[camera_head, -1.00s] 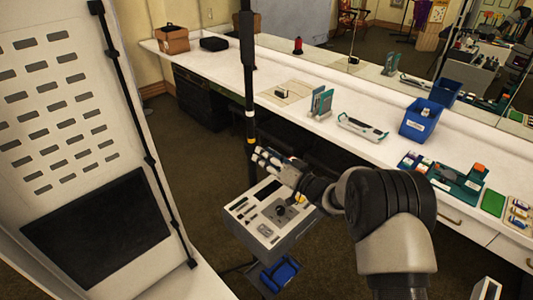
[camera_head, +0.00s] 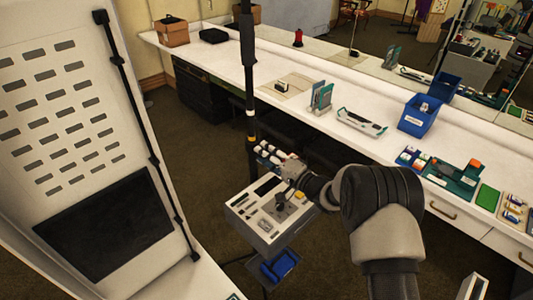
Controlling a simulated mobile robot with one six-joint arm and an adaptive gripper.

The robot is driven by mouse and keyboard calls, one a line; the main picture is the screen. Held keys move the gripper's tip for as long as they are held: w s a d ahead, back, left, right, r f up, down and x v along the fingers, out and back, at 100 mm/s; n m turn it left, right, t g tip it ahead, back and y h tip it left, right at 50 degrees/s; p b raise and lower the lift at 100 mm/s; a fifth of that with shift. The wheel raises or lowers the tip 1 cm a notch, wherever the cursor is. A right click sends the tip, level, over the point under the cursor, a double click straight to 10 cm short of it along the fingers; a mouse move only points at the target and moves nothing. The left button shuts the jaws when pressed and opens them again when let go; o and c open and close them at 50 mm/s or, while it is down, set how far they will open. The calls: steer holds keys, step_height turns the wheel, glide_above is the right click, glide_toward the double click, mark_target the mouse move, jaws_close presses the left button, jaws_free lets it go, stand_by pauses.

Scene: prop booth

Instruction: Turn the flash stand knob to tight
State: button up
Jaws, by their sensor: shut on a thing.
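The flash stand is a tall black pole (camera_head: 249,85) rising left of centre, with a pale ring and a yellow band low on it. My gripper (camera_head: 261,151) reaches from the right to the pole, its pale fingertips just below and right of the yellow band. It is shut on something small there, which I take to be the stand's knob. The fingers hide the knob, so its shape and turn angle cannot be seen.
A pale box with a slotted top (camera_head: 250,218) stands under my gripper, with a blue bin (camera_head: 279,266) below it. A white perforated panel (camera_head: 75,60) fills the left. The long white counter (camera_head: 225,62) behind holds a blue bin (camera_head: 418,118) and teal trays.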

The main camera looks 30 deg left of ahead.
steer(key=shift+m, duration=0.3)
steer(key=o, duration=1.1)
steer(key=shift+c, duration=0.2)
steer(key=v, duration=1.2)
